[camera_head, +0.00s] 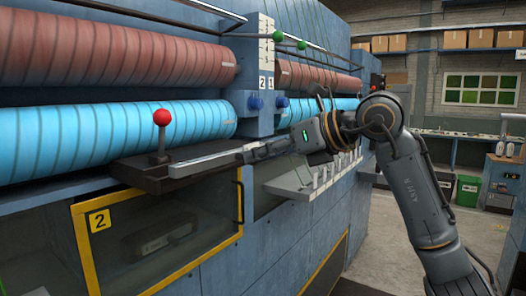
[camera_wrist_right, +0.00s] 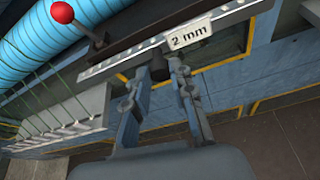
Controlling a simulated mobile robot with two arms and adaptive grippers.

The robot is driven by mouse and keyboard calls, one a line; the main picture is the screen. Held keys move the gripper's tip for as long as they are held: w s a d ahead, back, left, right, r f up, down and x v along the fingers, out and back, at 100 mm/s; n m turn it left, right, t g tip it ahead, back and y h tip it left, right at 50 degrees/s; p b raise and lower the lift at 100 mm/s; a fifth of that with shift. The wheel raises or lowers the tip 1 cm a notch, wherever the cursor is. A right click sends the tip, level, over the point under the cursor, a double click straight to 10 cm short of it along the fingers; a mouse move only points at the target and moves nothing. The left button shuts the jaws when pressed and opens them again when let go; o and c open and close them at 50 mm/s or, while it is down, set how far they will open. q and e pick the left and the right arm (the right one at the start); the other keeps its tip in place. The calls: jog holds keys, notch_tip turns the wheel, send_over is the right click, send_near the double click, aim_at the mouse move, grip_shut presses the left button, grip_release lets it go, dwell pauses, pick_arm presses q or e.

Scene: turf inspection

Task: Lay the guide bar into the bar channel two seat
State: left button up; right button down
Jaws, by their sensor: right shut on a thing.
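The guide bar (camera_head: 205,161) is a long silver strip, seen in the head view over the dark ledge (camera_head: 135,172) beside the red-knobbed lever. In the right wrist view the bar (camera_wrist_right: 120,62) runs across the top, with a white "2 mm" tag (camera_wrist_right: 191,35). My right gripper (camera_head: 248,155) is shut on the guide bar; in the wrist view its fingers (camera_wrist_right: 160,68) close around a dark grip on the bar's near side. I cannot tell whether the bar touches the ledge. The channel seat is not clearly visible. My left gripper is out of view.
The red-knobbed lever (camera_head: 161,130) stands upright on the ledge. Blue rollers (camera_head: 110,135) and red-brown rollers (camera_head: 120,55) lie behind. A grey shelf with white tags (camera_head: 300,182) juts out to the right.

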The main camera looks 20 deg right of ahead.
aim_at(237, 152)
jog(key=shift+r, duration=0.1)
jog(key=shift+w+a+p, duration=0.6)
jog(key=shift+w+a, duration=0.15)
jog(key=shift+w, duration=0.2)
jog(key=shift+w+a+p, duration=0.55)
jog(key=shift+w+a, duration=0.15)
jog(key=shift+w, duration=0.2)
jog(key=shift+w+a, duration=0.1)
jog(key=shift+f+b, duration=0.8)
jog(key=shift+f, duration=0.3)
jog(key=c, duration=1.1)
grip_release()
jog(key=shift+o, duration=0.2)
